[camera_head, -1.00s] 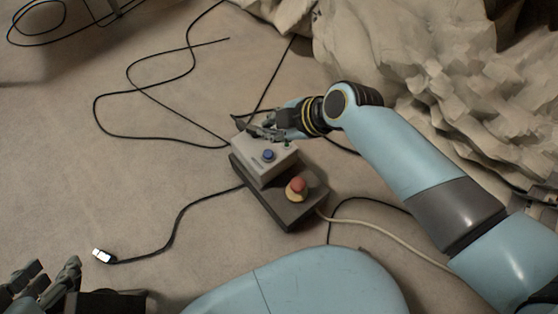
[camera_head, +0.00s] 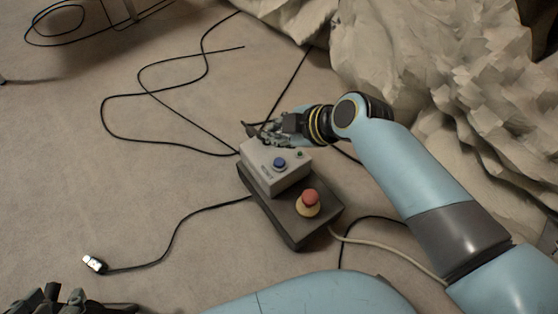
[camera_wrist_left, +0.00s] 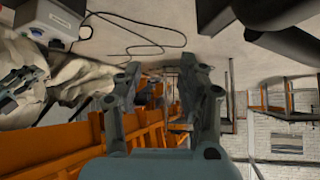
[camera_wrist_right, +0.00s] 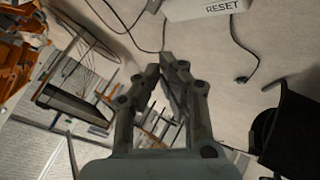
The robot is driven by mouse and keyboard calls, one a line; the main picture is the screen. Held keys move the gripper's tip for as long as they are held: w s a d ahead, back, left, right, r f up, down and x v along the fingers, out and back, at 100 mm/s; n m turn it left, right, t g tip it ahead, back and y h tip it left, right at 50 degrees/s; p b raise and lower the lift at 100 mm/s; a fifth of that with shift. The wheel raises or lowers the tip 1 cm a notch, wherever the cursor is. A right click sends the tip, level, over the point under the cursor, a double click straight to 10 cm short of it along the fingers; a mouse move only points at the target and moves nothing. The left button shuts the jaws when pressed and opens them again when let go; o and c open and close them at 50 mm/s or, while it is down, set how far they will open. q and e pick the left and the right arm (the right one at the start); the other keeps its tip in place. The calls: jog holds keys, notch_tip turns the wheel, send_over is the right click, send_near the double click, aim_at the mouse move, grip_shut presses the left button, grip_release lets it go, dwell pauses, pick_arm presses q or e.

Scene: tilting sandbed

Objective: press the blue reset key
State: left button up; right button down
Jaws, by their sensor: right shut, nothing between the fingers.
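The blue reset key (camera_head: 280,164) is a round button on top of a pale grey box (camera_head: 258,158), which bears a RESET label. The box stands on a dark base (camera_head: 292,236). My right gripper (camera_head: 253,131) is at the far edge of the box, beyond the key and apart from it. Its fingertips (camera_wrist_right: 172,60) are together and empty in the right wrist view, where the RESET face (camera_wrist_right: 215,8) shows at the top. My left gripper (camera_head: 45,296) is at the bottom left. Its fingers stand apart and empty in the left wrist view (camera_wrist_left: 163,78).
A red mushroom button (camera_head: 310,198) on a yellow collar sits beside the box on the base, and a small green light (camera_head: 299,154) is near the key. Black cables (camera_head: 150,90) lie loose on the floor. Pale rock (camera_head: 420,80) rises behind my right arm.

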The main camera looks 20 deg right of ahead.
aim_at(277, 164)
notch_tip(277, 164, down, 3)
jog(key=shift+s+r+b, duration=0.1)
jog(key=shift+r+b, duration=0.05)
jog(key=shift+b, duration=0.8)
notch_tip(277, 164, down, 2)
jog(key=shift+f+b, duration=0.1)
jog(key=shift+b, duration=1)
jog(key=shift+f+b, duration=0.6)
jog(key=shift+f, duration=0.1)
jog(key=shift+f+b, duration=0.55)
jog(key=shift+f, duration=0.25)
pick_arm(q)
jog(key=w+d+r+m+t+h, duration=0.1)
jog(key=w+r+t, duration=0.2)
jog(key=r+t, duration=0.2)
jog(key=w+d+r+m+t+h, duration=0.1)
jog(key=r+t, duration=0.4)
jog(key=r, duration=0.6)
jog(key=w+d+r+m+t+h, duration=0.1)
jog(key=w+r+t+h, duration=0.2)
jog(key=w+r+t, duration=0.2)
jog(key=shift+w+d+r+m+t, duration=0.25)
jog(key=shift+r+m+t, duration=0.15)
jog(key=shift+r, duration=1.45)
pick_arm(e)
jog(key=shift+f, duration=0.15)
pick_arm(q)
jog(key=shift+f, duration=0.1)
pick_arm(e)
jog(key=shift+f, duration=0.1)
